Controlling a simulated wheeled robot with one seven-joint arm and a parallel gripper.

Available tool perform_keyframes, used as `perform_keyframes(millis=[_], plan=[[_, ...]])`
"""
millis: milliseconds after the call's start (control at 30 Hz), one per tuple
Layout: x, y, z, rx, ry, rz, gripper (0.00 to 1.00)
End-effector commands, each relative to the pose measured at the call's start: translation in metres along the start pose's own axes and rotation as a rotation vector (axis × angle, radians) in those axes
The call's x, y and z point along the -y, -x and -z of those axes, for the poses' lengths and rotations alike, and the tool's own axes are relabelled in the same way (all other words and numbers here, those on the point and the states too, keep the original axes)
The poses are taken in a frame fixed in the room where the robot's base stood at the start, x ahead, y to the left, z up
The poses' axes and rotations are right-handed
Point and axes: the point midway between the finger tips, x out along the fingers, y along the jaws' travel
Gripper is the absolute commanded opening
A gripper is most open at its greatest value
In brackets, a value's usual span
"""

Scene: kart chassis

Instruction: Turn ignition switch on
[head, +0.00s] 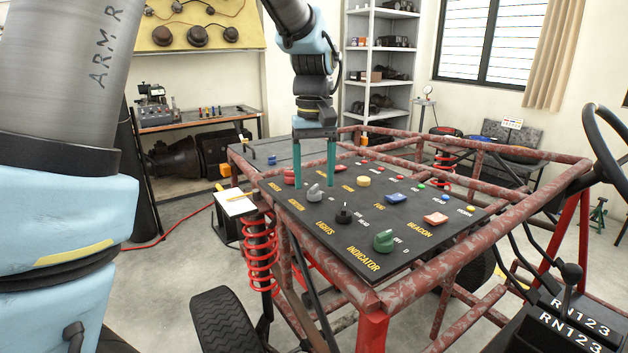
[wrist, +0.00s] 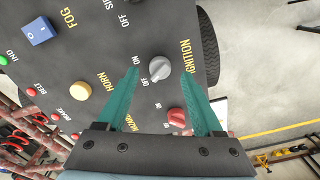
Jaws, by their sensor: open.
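The ignition switch is a grey rotary knob (head: 314,192) on the black panel, beside the yellow IGNITION label. In the wrist view the grey knob (wrist: 159,68) shows between the finger lines, its ridge tilted. My gripper (head: 314,186) is open, its two teal fingers pointing down at the panel around the knob's area. In the wrist view my gripper (wrist: 160,72) has its fingertips on either side of the knob, with gaps on both sides. I cannot tell whether the tips reach the panel, and no contact with the knob shows.
A red knob (wrist: 177,117) sits close to the ignition knob. The black lights knob (head: 344,214), green indicator knob (head: 383,240), yellow horn button (head: 363,181) and blue fog switch (head: 395,200) share the panel (head: 330,229). Rusty red frame tubes (head: 440,275) surround it.

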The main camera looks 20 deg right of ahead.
Motion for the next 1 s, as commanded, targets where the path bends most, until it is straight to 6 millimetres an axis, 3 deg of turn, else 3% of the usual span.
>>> perform_keyframes(millis=[200,500,1000], plan=[[0.000,-0.019,0.000,0.000,0.000,0.000,0.68],[0.000,-0.022,0.000,-0.001,0.000,-0.001,0.68],[0.000,-0.022,0.000,-0.001,-0.001,-0.001,0.13]])
